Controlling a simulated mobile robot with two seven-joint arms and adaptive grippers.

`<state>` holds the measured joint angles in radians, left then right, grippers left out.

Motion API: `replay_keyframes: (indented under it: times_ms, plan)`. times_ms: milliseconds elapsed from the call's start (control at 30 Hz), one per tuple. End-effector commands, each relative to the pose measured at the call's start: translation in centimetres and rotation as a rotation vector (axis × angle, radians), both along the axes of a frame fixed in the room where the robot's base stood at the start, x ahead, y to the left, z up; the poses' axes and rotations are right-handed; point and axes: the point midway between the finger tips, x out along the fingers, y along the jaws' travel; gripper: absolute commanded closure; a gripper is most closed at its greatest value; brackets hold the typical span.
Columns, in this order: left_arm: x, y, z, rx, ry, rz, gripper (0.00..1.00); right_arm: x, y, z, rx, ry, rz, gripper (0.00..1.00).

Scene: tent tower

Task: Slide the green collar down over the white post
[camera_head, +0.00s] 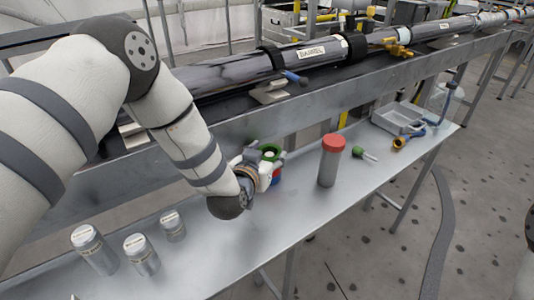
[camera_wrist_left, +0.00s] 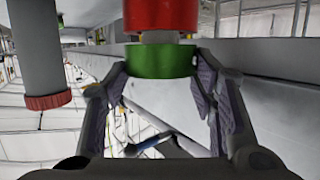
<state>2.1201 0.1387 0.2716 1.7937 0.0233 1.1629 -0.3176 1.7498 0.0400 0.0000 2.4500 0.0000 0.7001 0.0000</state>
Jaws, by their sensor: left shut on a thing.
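The green collar (camera_head: 270,149) is a short ring at the top of a small stack on the bench. It shows larger in the left wrist view (camera_wrist_left: 160,63), where the scene is upside down. My left gripper (camera_head: 266,165) is shut on it, with one finger on each side. A short stretch of the pale post (camera_wrist_left: 160,37) shows between the green collar and a red ring (camera_wrist_left: 160,14). The red ring sits lower on the stack, above a blue part (camera_head: 276,181). I cannot tell how far the post reaches into the collar. My right gripper is out of view.
A grey canister with a red lid (camera_head: 333,142) stands right of the stack. Several metal canisters (camera_head: 95,248) stand at the bench's front left. A green-handled tool (camera_head: 361,152) and a grey tray (camera_head: 398,118) lie farther right. The long barrel (camera_head: 230,71) runs behind.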

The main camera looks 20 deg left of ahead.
Motion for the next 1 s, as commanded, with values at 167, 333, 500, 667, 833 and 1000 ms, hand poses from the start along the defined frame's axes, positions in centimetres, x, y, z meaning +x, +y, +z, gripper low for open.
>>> replay_keyframes:
  times_ms: [167,333,500,667,833,1000]
  plan:
    - [0.00,0.00,-0.26,0.000,0.000,0.000,0.79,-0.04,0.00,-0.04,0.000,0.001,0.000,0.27]
    - [0.01,0.01,-0.66,-0.001,0.000,0.000,0.79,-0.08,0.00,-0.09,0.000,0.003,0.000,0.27]
    - [0.02,0.01,-0.62,0.000,-0.001,0.000,0.79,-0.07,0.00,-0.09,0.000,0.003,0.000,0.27]
    - [0.01,0.00,-0.61,0.000,-0.001,0.000,0.25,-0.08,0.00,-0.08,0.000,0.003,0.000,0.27]
    - [0.00,0.00,-0.64,0.000,0.000,0.000,0.25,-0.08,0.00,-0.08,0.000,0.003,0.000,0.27]
    - [-0.63,0.00,-0.49,0.000,0.001,0.000,0.25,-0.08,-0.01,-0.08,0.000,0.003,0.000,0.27]
